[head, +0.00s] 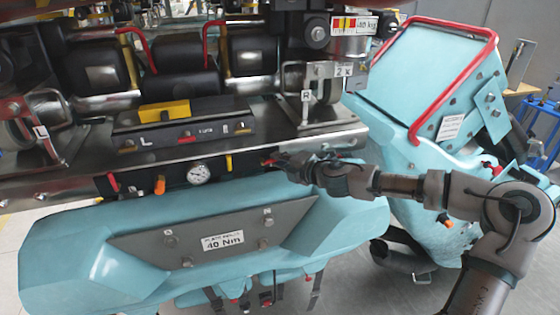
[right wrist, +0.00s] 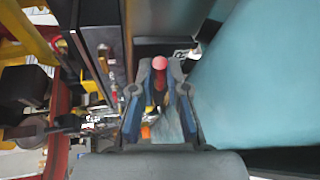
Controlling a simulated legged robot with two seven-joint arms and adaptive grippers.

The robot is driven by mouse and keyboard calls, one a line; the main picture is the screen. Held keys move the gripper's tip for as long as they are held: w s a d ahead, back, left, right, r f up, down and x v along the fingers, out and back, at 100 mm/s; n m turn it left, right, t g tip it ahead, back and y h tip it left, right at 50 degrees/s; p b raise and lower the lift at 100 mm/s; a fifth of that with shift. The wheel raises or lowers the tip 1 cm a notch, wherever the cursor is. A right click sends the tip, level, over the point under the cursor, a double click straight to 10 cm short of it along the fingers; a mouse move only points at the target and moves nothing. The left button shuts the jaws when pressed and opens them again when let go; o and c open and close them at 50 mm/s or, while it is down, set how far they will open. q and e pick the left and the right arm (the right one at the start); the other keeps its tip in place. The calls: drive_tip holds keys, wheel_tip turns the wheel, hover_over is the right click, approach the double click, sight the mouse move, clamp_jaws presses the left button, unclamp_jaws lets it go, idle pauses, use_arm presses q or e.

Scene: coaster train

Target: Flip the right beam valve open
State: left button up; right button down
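The right beam valve shows in the head view as a small red handle (head: 268,163) at the right end of the dark front beam, partly hidden by my gripper. My right gripper (head: 284,163) reaches it from the right. In the right wrist view a red rod with a round knob (right wrist: 159,63) lies between the two fingertips of my right gripper (right wrist: 160,80). The fingertips are close on both sides of the rod; I cannot tell whether they touch it. My left gripper is in neither view.
A pressure gauge (head: 198,173), a yellow lever (head: 229,162) and another red lever (head: 113,182) sit along the beam. A teal nose panel (head: 90,262) lies just below my right gripper. A teal seat with a red bar (head: 452,85) stands to the right.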

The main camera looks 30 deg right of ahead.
drive_tip(key=shift+d+f, duration=0.1)
drive_tip(key=shift+f+b, duration=0.2)
drive_tip(key=shift+b, duration=0.15)
drive_tip(key=shift+f+m+t+b, duration=0.3)
drive_tip(key=shift+f+m+b, duration=0.25)
drive_tip(key=shift+b, duration=0.6)
drive_tip(key=shift+m+y+b, duration=0.4)
drive_tip(key=shift+m+b, duration=0.05)
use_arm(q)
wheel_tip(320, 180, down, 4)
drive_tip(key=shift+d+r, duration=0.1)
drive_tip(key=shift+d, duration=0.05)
use_arm(e)
drive_tip(key=shift+r, duration=0.15)
drive_tip(key=c, duration=1.2)
unclamp_jaws()
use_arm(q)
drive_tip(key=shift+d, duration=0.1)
use_arm(e)
drive_tip(key=shift+a+r, duration=0.1)
drive_tip(key=shift+a, duration=0.1)
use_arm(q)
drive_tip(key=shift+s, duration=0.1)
